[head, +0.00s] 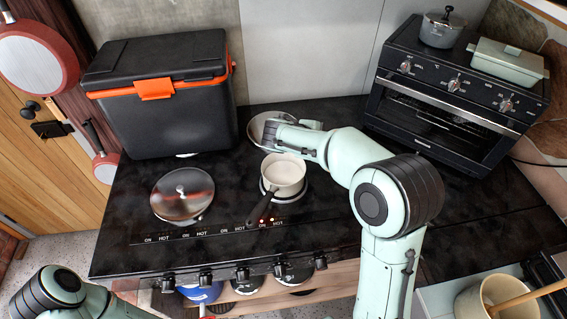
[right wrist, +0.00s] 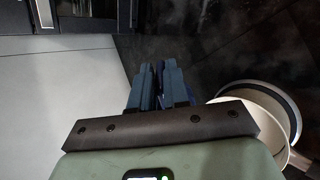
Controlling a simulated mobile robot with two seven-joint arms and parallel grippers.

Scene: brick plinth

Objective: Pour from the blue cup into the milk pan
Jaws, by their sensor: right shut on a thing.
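The milk pan (head: 284,172) is a small cream pan with a dark handle pointing toward the front, and it stands upright on the right side of the hob. It also shows at the right edge of the right wrist view (right wrist: 261,119). My right gripper (head: 272,136) is just behind the pan and above it. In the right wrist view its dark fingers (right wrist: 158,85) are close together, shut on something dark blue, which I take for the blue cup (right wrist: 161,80). Only a sliver of it shows, so its tilt and contents are hidden. My left gripper is out of view.
A silver pan (head: 262,122) lies behind the milk pan. A round metal lid (head: 182,194) is on the left of the hob. A black and orange cooler (head: 160,105) stands back left, a toaster oven (head: 450,90) back right. The dark counter (head: 480,215) is clear at right.

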